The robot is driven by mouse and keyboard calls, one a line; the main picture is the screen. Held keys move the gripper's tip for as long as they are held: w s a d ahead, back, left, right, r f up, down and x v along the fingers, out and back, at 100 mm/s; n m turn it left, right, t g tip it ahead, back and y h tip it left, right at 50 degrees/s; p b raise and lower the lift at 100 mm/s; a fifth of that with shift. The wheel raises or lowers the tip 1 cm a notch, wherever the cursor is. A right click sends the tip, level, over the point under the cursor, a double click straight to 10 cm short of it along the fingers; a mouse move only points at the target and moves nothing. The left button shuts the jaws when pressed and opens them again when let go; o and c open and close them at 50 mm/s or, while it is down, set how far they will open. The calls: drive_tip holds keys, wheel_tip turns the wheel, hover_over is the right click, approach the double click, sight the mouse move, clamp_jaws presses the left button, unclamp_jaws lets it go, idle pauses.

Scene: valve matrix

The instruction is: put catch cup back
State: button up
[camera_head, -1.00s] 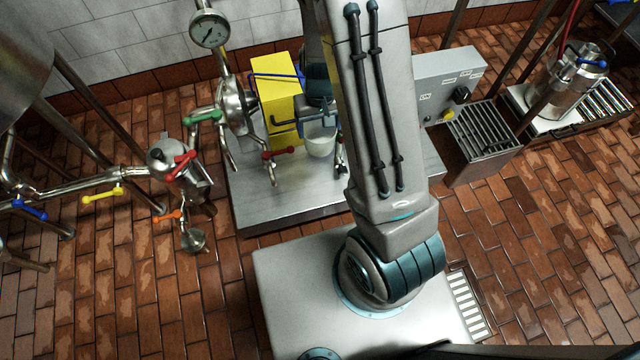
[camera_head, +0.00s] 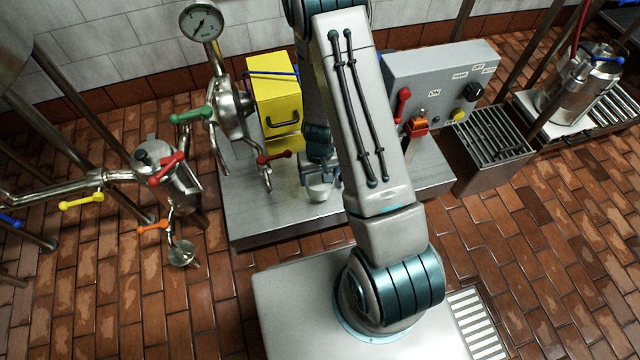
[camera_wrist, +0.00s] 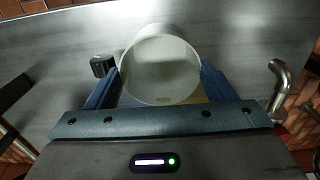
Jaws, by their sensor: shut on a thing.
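The catch cup is a whitish, open-topped cup (camera_head: 319,191) at my gripper, over the steel bench top (camera_head: 275,222). In the wrist view the cup (camera_wrist: 160,68) stands between my blue fingers, with its open mouth facing the camera. My gripper (camera_head: 320,176) is shut on it; in the wrist view the gripper (camera_wrist: 160,88) has one finger on each side of the cup. I cannot tell whether the cup's base touches the bench.
A yellow box (camera_head: 275,92) stands behind and left of the gripper. A red-handled tap (camera_head: 270,158) is close on the left. A grey control panel (camera_head: 440,85) with a red lever stands right. The front of the bench is clear.

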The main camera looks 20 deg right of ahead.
drive_tip(key=shift+f+b, duration=0.8)
drive_tip(key=shift+f, duration=1.25)
drive_tip(key=shift+f, duration=0.2)
drive_tip(key=o, duration=1)
